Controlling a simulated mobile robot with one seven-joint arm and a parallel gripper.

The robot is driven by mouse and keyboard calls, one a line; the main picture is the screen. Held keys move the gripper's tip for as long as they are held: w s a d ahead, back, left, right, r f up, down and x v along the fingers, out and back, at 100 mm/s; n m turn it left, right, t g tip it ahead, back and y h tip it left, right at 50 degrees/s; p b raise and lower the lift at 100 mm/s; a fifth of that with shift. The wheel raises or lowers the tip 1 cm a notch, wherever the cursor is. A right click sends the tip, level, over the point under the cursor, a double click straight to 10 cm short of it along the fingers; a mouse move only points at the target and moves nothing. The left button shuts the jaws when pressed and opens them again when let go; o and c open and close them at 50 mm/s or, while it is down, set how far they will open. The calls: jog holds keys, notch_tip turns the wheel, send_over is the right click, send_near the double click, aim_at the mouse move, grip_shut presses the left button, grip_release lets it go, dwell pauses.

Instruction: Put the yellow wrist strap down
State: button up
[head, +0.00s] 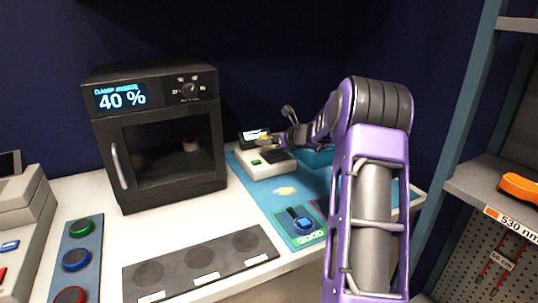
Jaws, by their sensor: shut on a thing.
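My gripper (272,140) is at the end of the purple arm, above a small white device (265,168) at the back of the bench. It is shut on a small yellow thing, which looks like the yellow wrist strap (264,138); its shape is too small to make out. A blue wrist strap (302,220) lies on a green-framed area marked GOOD, on the blue mat (258,189). A pale yellow item (285,191) lies on the mat in front of the device; I cannot tell what it is.
A black oven-like cabinet (160,140) reading 40 % stands left of the mat. A dark strip (200,264) with round spots lies in front. Shelves (478,185) stand at the right. Some mat around the pale item is clear.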

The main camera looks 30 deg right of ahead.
aim_at(269, 158)
notch_tip(269, 158, down, 4)
jog(key=shift+f+b, duration=0.2)
jog(key=shift+b, duration=0.25)
jog(key=shift+f, duration=0.2)
jog(key=o, duration=1.3)
jog(key=shift+r, duration=0.15)
jog(key=shift+s+r, duration=0.15)
jog(key=v, duration=1.1)
jog(key=shift+s+d+r+p, duration=0.1)
jog(key=shift+s+p, duration=0.2)
jog(key=shift+p, duration=0.05)
